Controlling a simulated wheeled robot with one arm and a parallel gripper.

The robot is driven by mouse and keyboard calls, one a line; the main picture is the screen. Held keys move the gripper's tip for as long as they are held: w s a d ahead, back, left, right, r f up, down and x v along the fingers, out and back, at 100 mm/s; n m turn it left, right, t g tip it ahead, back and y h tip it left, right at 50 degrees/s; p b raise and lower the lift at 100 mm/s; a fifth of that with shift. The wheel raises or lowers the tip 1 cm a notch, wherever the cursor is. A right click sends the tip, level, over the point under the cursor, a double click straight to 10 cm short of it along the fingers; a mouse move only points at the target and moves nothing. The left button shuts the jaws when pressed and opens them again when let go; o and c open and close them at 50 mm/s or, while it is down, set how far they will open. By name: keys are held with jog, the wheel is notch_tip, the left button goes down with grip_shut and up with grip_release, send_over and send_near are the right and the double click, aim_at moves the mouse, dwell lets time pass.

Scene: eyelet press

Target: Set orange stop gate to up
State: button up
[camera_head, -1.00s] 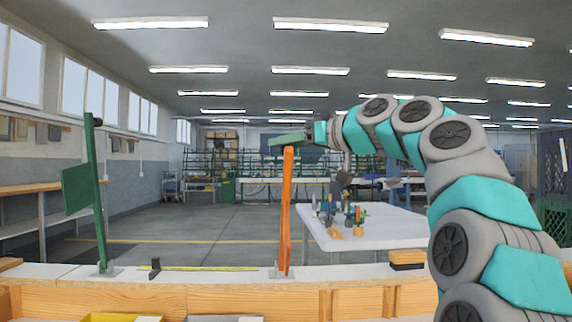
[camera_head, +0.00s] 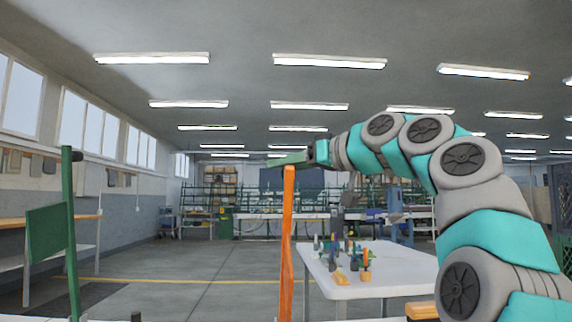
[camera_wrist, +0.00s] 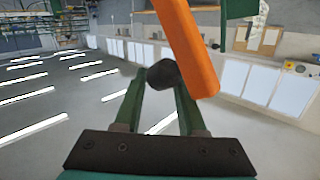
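The orange stop gate (camera_head: 287,240) stands nearly upright in the head view, a long flat bar whose base is cut off below. My gripper (camera_head: 285,160) reaches in from the right at its top end, and the bar partly covers the green fingers. In the wrist view, the orange bar (camera_wrist: 188,45) slants across the upper middle with a dark round knob (camera_wrist: 164,73) on its end. My gripper (camera_wrist: 160,85) has a finger on each side of this knob and appears closed on it. The exact contact is partly hidden.
A green gate (camera_head: 70,235) with a side panel stands upright at the left; part of it also shows in the wrist view (camera_wrist: 238,8). A white table (camera_head: 375,275) with small coloured items stands behind to the right. Open floor lies between.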

jog(key=shift+o, duration=0.7)
jog(key=shift+w+d+f, duration=0.3)
jog(key=shift+w+f, duration=0.35)
jog(key=shift+f, duration=0.2)
jog(key=o, duration=0.3)
jog(key=shift+a, duration=0.1)
jog(key=shift+r, duration=0.1)
jog(key=shift+s+a+r, duration=0.1)
jog(key=shift+r, duration=0.05)
jog(key=shift+b+v, duration=0.45)
jog(key=shift+v, duration=3.55)
jog(key=shift+r, duration=0.15)
jog(key=shift+c, duration=0.3)
